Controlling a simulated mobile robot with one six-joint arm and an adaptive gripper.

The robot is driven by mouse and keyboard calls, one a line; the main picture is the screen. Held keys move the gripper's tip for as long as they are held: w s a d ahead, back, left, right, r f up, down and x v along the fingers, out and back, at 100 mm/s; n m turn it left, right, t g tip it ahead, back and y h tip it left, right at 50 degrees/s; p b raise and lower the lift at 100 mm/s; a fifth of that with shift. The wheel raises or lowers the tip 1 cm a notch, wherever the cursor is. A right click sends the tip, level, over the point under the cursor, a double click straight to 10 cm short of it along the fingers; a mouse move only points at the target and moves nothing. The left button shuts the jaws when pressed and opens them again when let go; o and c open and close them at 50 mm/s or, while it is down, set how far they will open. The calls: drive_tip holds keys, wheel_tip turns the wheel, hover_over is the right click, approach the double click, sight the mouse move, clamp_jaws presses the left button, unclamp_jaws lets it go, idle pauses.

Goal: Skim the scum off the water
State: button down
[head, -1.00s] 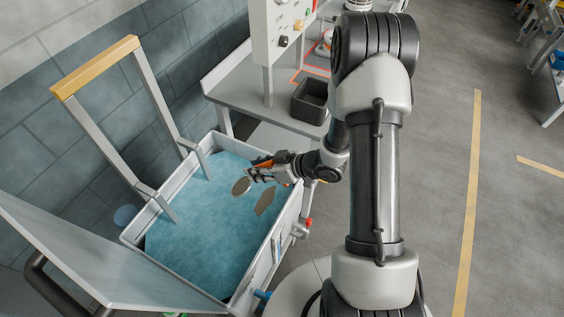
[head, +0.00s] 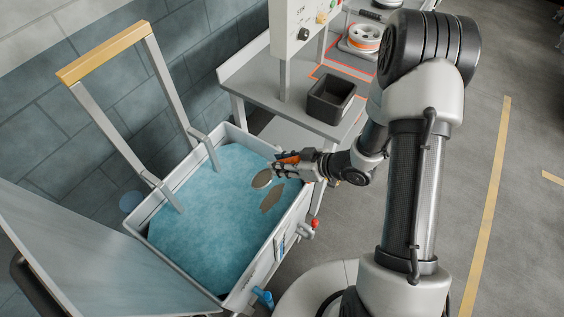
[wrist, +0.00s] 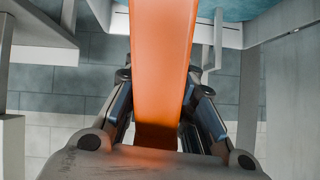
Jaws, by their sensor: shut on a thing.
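A grey tank (head: 291,217) holds blue water (head: 205,225). A brownish scum patch (head: 271,197) floats near the tank's right side. My gripper (head: 285,167) is over the tank's right part, shut on a skimmer with an orange handle (head: 289,159). The skimmer's round, flat head (head: 262,179) is just to the upper left of the patch. I cannot tell whether the head touches the water. In the wrist view the orange handle (wrist: 162,60) lies between the fingers of my gripper (wrist: 160,105); the skimmer's head is out of that view.
A grey frame with a yellow top bar (head: 104,53) stands over the tank's left part. A pale sloping panel (head: 90,255) is at the lower left. A bench (head: 262,93) with a black bin (head: 331,97) stands behind the tank. Open floor lies to the right.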

wheel_tip(320, 180, down, 17)
drive_tip(key=b, duration=1.2)
drive_tip(key=shift+r, duration=0.3)
idle(0.4)
wheel_tip(320, 180, up, 16)
drive_tip(key=p, duration=1.4)
drive_tip(key=shift+r, duration=0.2)
drive_tip(key=shift+f, duration=0.1)
idle(1.1)
